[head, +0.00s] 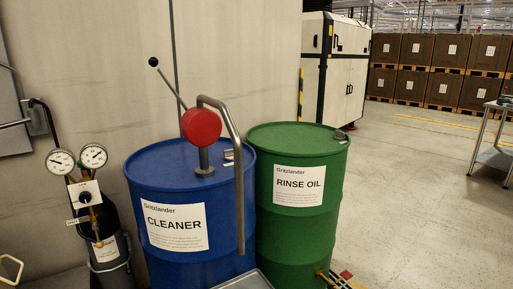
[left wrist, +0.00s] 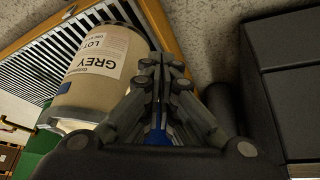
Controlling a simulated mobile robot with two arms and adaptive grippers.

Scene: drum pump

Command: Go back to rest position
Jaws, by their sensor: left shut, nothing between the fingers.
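A blue drum labelled CLEANER (head: 170,250) stands in the middle of the head view. A red hand pump (head: 201,125) is mounted on its lid. The pump's lever ends in a black knob (head: 154,62) and points up and left. Its grey spout pipe (head: 239,185) bends over to the right and hangs down in front of the drums. My left gripper (left wrist: 158,64) shows only in the left wrist view, with its fingers together and empty. A beige container labelled GREY (left wrist: 98,75) appears beside the fingers; I cannot tell whether they touch. My right gripper is not in view.
A green drum labelled RINSE OIL (head: 298,215) stands right beside the blue drum. A dark gas cylinder with gauges (head: 103,240) stands at the left. A white cabinet (head: 338,75), stacked brown crates (head: 415,90) and a metal table (head: 495,155) are farther back. The floor at right is open.

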